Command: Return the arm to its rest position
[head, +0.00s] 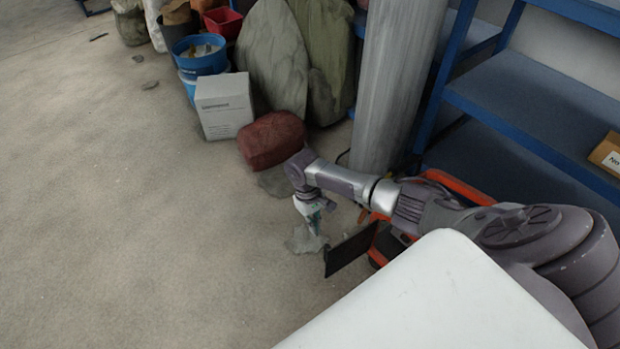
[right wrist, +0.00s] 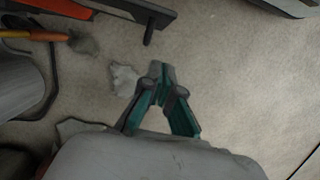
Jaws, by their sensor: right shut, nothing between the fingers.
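My right arm stretches from the lower right of the head view toward the middle. Its gripper (head: 314,226) hangs down over the floor and holds nothing. In the right wrist view the green and grey fingers of the right gripper (right wrist: 154,70) meet at their tips, with bare floor beyond them. My left gripper does not show in either view.
An orange-and-black machine (head: 458,187) stands beside and partly behind my right arm. A grey pillar (head: 392,90) and blue shelves (head: 530,90) are behind it. A red sack (head: 270,140), a white box (head: 223,106) and blue buckets (head: 203,58) stand farther back.

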